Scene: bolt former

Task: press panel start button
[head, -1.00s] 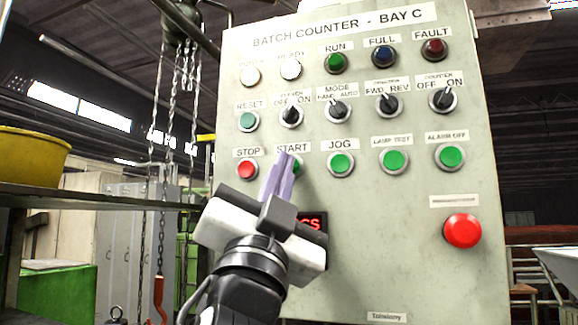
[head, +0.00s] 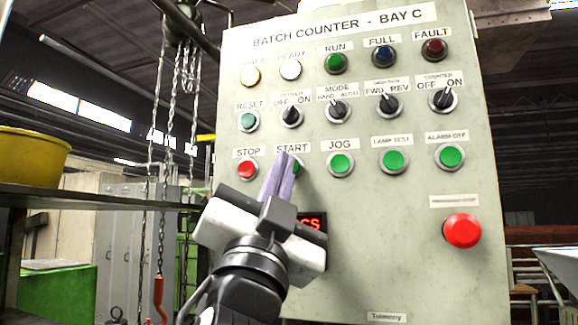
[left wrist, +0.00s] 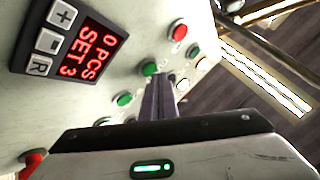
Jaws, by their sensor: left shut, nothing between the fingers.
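The START button (head: 299,166) is green and sits under its START label in the lower button row of the panel. In the head view my left gripper (head: 287,156) covers most of it, leaving a sliver of green at the right. The gripper's two pale purple fingers are shut together and hold nothing. In the left wrist view the fingertips (left wrist: 158,79) lie just beside the green START button (left wrist: 150,68). I cannot tell whether they touch it. My right gripper is in neither view.
The red STOP button (head: 247,169) is left of START and the green JOG button (head: 341,163) is right of it. A large red button (head: 462,231) is lower right. The counter display (left wrist: 90,45) reads 0 PCS, SET 3. Chains (head: 165,130) hang left of the panel.

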